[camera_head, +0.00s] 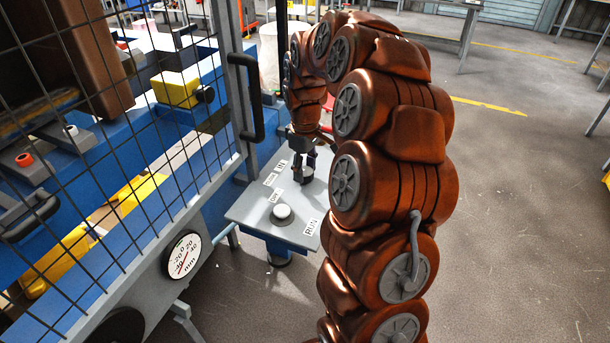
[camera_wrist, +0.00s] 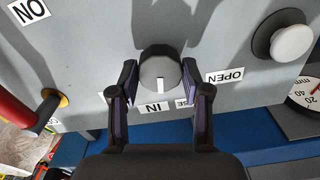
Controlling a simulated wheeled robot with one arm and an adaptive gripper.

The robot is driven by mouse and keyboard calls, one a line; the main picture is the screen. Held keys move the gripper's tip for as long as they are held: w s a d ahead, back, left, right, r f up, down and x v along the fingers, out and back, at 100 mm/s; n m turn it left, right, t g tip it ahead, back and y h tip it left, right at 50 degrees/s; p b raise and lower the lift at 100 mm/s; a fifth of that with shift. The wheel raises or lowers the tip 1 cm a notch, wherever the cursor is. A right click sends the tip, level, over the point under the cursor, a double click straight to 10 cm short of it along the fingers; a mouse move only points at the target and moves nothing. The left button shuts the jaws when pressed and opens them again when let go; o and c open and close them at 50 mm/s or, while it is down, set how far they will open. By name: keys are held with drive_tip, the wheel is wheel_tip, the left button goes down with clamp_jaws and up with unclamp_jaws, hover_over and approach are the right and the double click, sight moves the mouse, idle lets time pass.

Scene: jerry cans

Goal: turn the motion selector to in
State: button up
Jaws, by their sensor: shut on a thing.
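The motion selector (camera_wrist: 158,72) is a round dark grey knob with a white pointer mark on the grey panel (camera_wrist: 95,45). In the wrist view the pointer faces down the picture, towards the IN label (camera_wrist: 153,107), which sits slightly left of its line. My gripper (camera_wrist: 160,66) has one finger on each side of the knob and is shut on it. An OPEN label (camera_wrist: 225,77) lies to the right; the label beside IN is partly hidden by the right finger. In the head view my gripper (camera_head: 305,163) reaches down to the small knob (camera_head: 307,176) on the panel.
A white mushroom button (camera_head: 283,212) stands on the panel near a RUN label (camera_head: 311,228). A wire mesh guard (camera_head: 130,150) with a black handle and a round gauge (camera_head: 183,255) is to the left. A red-handled lever (camera_wrist: 22,112) stands near the panel edge.

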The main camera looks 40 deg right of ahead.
sight(305, 171)
drive_tip(key=shift+m+b, duration=0.6)
drive_tip(key=shift+m, duration=0.3)
drive_tip(key=o, duration=1.1)
drive_tip(key=shift+o, duration=0.2)
wheel_tip(305, 171, up, 12)
